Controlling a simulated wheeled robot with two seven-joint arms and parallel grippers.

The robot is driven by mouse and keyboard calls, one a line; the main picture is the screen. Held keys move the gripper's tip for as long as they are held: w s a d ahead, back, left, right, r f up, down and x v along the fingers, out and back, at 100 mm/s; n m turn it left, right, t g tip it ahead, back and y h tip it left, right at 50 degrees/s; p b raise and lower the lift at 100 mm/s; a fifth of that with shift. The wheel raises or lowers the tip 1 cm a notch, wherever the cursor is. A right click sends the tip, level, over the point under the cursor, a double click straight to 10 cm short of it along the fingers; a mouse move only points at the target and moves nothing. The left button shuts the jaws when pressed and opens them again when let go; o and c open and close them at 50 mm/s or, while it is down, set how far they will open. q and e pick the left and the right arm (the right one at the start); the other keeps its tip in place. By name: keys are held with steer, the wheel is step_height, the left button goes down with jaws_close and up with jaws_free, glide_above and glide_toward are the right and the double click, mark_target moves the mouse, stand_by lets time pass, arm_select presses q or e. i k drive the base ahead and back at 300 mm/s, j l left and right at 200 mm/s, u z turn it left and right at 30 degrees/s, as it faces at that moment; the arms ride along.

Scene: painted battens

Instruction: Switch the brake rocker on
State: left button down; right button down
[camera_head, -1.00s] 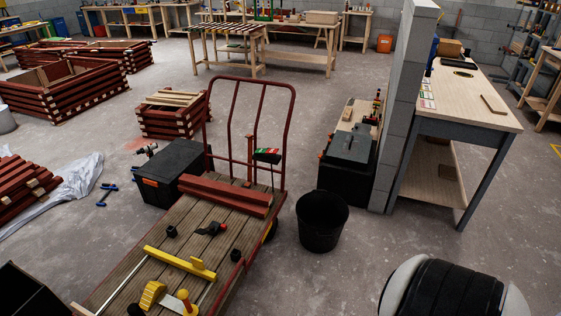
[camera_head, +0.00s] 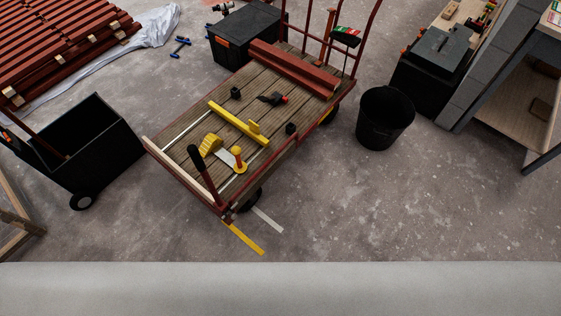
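A platform trolley (camera_head: 195,120) with a wooden deck and dark red frame stands in the middle of the head view. A small black box with a red, white and green top (camera_head: 346,36) sits at its upright handle; it may be the brake rocker, but its position is too small to read. A lever with a black grip (camera_head: 197,158) stands at the trolley's near corner. A yellow bar (camera_head: 238,123), a ribbed yellow wedge (camera_head: 211,143) and a yellow-and-red knob (camera_head: 238,157) are on the deck. Neither of my grippers is in view.
A black bucket (camera_head: 385,117) stands right of the trolley. A black wheeled bin (camera_head: 83,150) is at the left, and a black toolbox (camera_head: 245,35) is behind the trolley. A workbench (camera_head: 520,92) is at the right. The floor in front of the trolley is mostly clear.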

mark_target(346, 30)
steer(key=i+l+z, duration=0.15)
steer(key=i+l, duration=0.25)
steer(key=i, duration=0.25)
steer(key=i+l+z, duration=0.2)
steer(key=i, duration=0.45)
steer(key=i+l+z, duration=0.15)
steer(key=i+l, duration=0.15)
steer(key=i, duration=0.4)
steer(key=i+l+z, duration=0.15)
steer(key=i, duration=0.55)
